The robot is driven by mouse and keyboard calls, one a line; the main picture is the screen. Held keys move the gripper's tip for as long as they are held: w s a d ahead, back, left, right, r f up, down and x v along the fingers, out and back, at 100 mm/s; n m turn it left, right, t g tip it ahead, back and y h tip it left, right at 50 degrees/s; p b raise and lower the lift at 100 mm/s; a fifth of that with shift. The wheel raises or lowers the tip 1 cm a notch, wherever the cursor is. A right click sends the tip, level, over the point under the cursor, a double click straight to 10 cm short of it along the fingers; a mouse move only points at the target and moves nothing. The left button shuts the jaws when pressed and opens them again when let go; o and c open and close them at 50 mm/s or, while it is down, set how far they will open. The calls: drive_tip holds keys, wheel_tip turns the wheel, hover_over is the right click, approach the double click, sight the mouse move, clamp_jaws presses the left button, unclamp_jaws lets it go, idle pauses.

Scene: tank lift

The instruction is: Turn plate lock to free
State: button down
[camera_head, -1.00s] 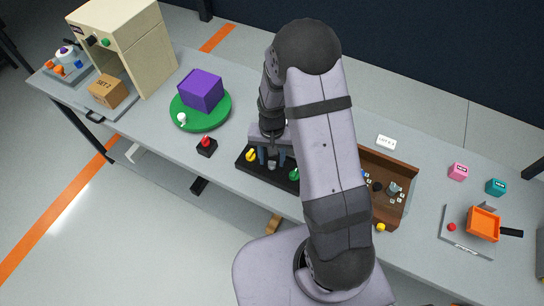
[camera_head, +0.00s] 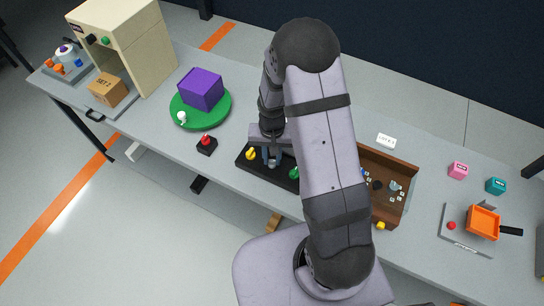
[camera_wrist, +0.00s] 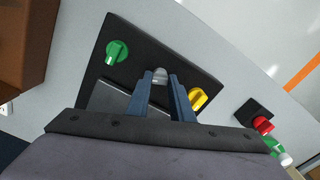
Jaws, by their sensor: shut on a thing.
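A black panel (camera_head: 246,170) lies on the table with a yellow knob (camera_head: 250,154), a grey knob (camera_wrist: 160,74) and a green knob (camera_head: 294,173) in a row. The grey knob is the middle one. My gripper (camera_head: 271,162) points down at the panel and is shut on the grey knob. In the wrist view its two blue fingers stand on either side of that knob, with the green knob (camera_wrist: 117,51) to the left and the yellow knob (camera_wrist: 198,98) to the right. No lock or free marking is readable. The fingers partly hide the grey knob.
A red knob on a black box (camera_head: 207,146) and a green round plate (camera_head: 215,118) bearing a purple cube (camera_head: 201,88) are left of the panel. A brown tray (camera_head: 392,163) is right, partly behind my arm. An orange bin (camera_head: 483,222) stands farther right.

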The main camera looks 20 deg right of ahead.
sight(272, 161)
drive_tip(key=n+b, duration=0.1)
drive_tip(key=n, duration=1.2)
drive_tip(key=shift+b, duration=0.3)
drive_tip(key=shift+n, duration=0.3)
drive_tip(key=c, duration=1.6)
unclamp_jaws()
drive_tip(key=shift+o, duration=0.2)
drive_tip(key=shift+r+b, duration=1.05)
drive_tip(key=shift+r, duration=2.7)
